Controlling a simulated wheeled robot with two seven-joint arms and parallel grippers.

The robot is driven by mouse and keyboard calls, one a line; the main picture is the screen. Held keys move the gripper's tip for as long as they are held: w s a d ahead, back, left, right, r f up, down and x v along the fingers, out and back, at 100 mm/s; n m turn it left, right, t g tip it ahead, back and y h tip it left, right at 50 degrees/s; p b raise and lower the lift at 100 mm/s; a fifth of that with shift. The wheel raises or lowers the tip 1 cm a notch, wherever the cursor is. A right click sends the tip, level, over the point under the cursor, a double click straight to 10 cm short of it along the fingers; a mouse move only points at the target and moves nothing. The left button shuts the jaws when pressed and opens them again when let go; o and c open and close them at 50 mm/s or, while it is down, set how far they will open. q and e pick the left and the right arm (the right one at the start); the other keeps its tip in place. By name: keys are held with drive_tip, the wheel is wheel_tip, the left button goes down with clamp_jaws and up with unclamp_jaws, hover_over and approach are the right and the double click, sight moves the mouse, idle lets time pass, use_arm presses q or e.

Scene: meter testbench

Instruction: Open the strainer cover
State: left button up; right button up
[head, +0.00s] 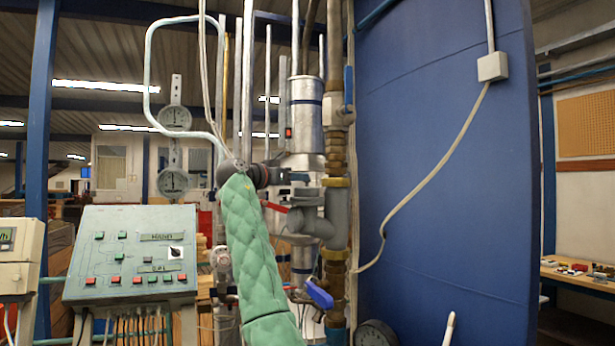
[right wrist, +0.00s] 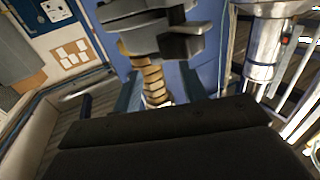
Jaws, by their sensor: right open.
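The strainer (head: 338,215) is a grey cast body on the vertical pipe, between brass fittings. Its cover (head: 303,221) is the grey end that points left in the head view. In the right wrist view, which looks upside down, the strainer (right wrist: 150,30) and its protruding cover (right wrist: 185,44) are at the top centre. My right gripper (right wrist: 161,82) is open in that view, its fingers either side of the brass fitting in the picture and apart from the cover. My left gripper is not in view.
A green quilted form (head: 255,260) rises left of the strainer. A red lever (head: 274,207) and a blue handle (head: 319,294) stick out nearby. A steel cylinder (head: 306,125) stands above left. A blue panel (head: 450,170) is behind. A control box (head: 132,255) stands left.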

drive_tip(key=p+x, duration=0.1)
drive_tip(key=x, duration=0.3)
drive_tip(key=shift+w+d+f, duration=0.15)
drive_tip(key=shift+d, duration=0.15)
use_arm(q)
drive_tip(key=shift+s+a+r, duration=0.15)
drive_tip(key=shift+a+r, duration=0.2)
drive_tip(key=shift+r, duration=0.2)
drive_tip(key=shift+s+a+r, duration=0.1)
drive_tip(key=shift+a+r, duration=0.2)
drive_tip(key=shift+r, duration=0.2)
use_arm(e)
drive_tip(key=shift+w+d, duration=0.15)
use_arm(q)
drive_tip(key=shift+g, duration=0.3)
use_arm(e)
drive_tip(key=shift+w+d, duration=0.1)
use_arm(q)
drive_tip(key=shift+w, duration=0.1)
use_arm(e)
clamp_jaws()
